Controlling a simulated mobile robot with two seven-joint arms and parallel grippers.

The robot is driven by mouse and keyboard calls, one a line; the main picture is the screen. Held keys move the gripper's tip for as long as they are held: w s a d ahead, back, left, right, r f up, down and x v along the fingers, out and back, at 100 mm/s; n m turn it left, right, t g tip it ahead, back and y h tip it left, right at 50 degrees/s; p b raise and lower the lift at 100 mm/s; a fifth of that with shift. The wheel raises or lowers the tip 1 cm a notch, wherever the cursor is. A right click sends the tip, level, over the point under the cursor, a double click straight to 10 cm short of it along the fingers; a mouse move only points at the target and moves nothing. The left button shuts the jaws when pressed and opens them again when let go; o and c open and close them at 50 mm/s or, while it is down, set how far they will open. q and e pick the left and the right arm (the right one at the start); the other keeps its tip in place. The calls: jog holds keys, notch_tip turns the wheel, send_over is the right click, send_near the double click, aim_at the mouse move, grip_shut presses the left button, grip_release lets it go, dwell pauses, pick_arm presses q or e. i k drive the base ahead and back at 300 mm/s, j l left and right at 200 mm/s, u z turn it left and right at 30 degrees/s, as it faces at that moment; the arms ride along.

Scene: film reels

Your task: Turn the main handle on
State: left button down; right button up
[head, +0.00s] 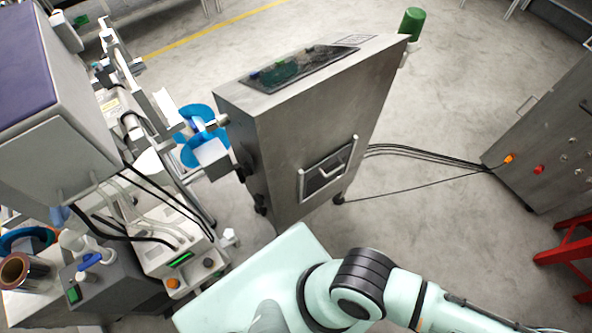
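No part is clearly marked as the main handle. On the grey cabinet (530,125) at the right edge, an orange knob (509,158) sits near the cables and a red knob (539,169) sits beside it. My mint-coloured arm reaches across the bottom right, well apart from both cabinets. Neither gripper is in view.
A machine with a purple-topped box (62,150) and blue reels (197,135) fills the left. Black cables (425,152) run between the two cabinets just above the floor. A red stand (568,250) is at lower right.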

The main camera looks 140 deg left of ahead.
aim_at(242, 173)
jog(key=i+l+u, duration=0.1)
jog(key=u, duration=1.15)
jog(key=l+u, duration=0.1)
jog(key=u, duration=4.1)
jog(key=i+j+u, duration=0.1)
jog(key=j, duration=0.25)
jog(key=i+j+u, duration=0.1)
jog(key=j, duration=0.2)
jog(key=i+j+u, duration=0.15)
jog(key=j, duration=0.2)
